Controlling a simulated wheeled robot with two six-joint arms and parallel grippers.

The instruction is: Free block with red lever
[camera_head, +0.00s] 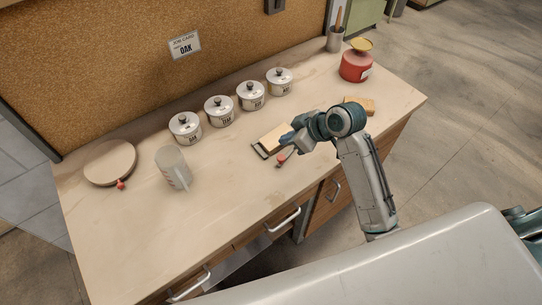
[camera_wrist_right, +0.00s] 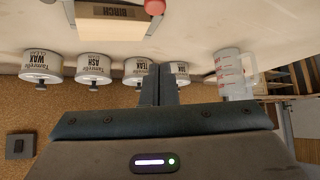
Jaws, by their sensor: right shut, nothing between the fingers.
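A pale wooden block (camera_head: 273,137) lies in a dark-edged press at the middle right of the bench. In the right wrist view the block (camera_wrist_right: 112,24) carries the label BIRCH. The red lever knob (camera_head: 281,159) is at the press's near side; it also shows in the right wrist view (camera_wrist_right: 154,6), partly cut off by the top edge. My right gripper (camera_head: 287,139) is beside the block's right end in the head view and hides part of the press. In the right wrist view its fingers (camera_wrist_right: 158,85) are shut and empty, apart from the knob. My left gripper is not in view.
Several labelled lidded tins (camera_head: 219,111) stand in a row along the back. A clear measuring jug (camera_head: 172,168) and a round board (camera_head: 109,163) are at the left. The front left bench is clear.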

